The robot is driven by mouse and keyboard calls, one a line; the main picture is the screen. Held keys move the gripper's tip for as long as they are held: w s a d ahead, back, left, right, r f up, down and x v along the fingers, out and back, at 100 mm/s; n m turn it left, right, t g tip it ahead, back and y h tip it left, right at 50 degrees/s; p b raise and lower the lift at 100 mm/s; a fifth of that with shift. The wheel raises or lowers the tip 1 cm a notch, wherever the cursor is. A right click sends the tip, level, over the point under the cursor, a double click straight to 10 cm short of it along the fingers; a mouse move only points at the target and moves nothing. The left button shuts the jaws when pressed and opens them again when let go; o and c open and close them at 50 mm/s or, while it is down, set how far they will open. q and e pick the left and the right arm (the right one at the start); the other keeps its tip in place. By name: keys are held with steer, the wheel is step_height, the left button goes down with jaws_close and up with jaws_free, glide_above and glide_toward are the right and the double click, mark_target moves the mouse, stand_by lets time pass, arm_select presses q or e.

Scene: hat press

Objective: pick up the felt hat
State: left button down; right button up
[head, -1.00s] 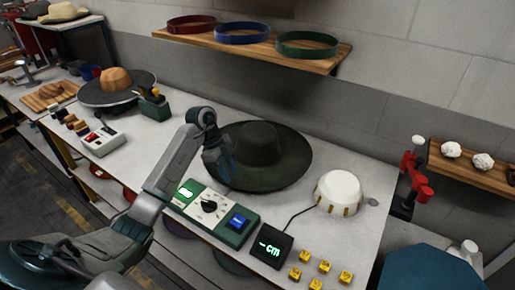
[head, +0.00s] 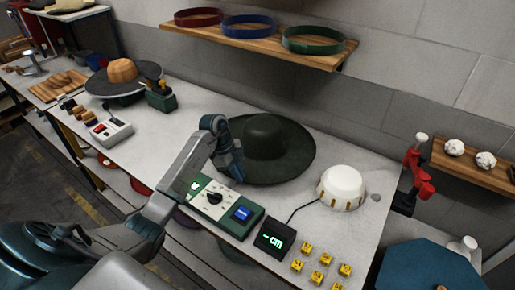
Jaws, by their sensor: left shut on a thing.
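The dark green felt hat (head: 270,150) with a wide brim lies on the white worktable, crown up. My left gripper (head: 232,166) is at the left edge of its brim, shut on the brim. The fingertips are partly hidden by the gripper body. My right gripper is not in view.
A green control box (head: 222,208) with a dial and a display box (head: 274,240) stand in front of the hat. A white dome (head: 342,187) and several yellow blocks (head: 320,260) are to the right. A shelf (head: 255,43) with coloured bands hangs above the table.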

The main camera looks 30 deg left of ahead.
arm_select(q)
steer(key=shift+r, duration=0.1)
steer(key=shift+r, duration=0.2)
step_height(320, 180, up, 5)
steer(key=shift+f+b, duration=0.2)
steer(key=shift+b, duration=1.05)
step_height(320, 180, up, 4)
steer(key=shift+f+p, duration=0.1)
steer(key=shift+p, duration=0.65)
steer(key=shift+r+p, duration=0.6)
